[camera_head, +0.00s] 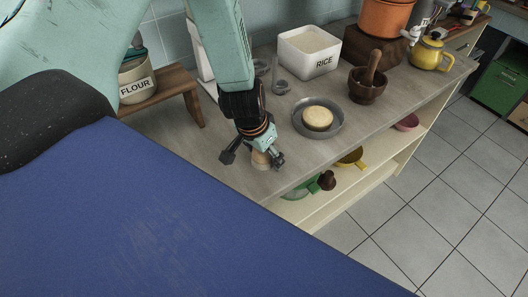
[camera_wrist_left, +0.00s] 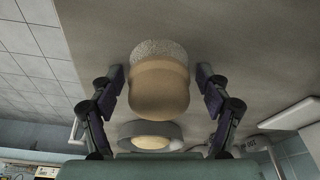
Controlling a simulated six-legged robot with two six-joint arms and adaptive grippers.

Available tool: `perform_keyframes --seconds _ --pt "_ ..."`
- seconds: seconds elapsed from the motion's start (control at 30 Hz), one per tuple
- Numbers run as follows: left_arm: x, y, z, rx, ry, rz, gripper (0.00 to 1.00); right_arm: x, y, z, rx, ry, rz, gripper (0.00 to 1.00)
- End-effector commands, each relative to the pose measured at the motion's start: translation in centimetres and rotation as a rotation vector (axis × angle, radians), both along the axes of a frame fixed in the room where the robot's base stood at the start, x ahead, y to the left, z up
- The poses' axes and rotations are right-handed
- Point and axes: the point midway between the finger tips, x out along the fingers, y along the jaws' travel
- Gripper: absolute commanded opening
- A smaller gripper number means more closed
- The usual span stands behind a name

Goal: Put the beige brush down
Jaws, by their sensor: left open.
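The beige brush (camera_head: 261,159) stands on the counter near its front edge, partly hidden by my left gripper in the head view. In the left wrist view the brush (camera_wrist_left: 159,88) shows a rounded tan body with pale speckled bristles at its far end, against the counter. My left gripper (camera_head: 253,158) is open, one finger on each side of the brush. In the left wrist view gaps show between the brush and both fingers (camera_wrist_left: 160,77). My right gripper is not in view.
A grey plate (camera_head: 339,128) with a round bread (camera_head: 317,118) lies right of the gripper. Behind are a rice box (camera_head: 309,57), glass jars (camera_head: 281,85) and a mortar (camera_head: 366,88). A wooden stool (camera_head: 160,91) bears a flour jar (camera_head: 136,80). Bare counter (camera_head: 218,130) shows left.

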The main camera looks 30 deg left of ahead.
Motion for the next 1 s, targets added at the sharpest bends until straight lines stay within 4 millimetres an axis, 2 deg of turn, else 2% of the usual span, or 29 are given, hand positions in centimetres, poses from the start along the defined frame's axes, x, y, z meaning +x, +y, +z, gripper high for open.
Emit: perform_keyframes --seconds 0.23,0.37,1.0 --pt "0.0 0.0 0.1 0.000 -0.001 0.000 0.77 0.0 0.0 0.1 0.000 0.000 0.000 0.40" --pt "0.0 0.0 1.0 0.000 -0.001 0.001 0.77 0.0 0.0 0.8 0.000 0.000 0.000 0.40" --pt "-2.0 0.3 9.3 -0.001 -0.002 0.001 0.77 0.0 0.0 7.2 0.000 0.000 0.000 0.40"
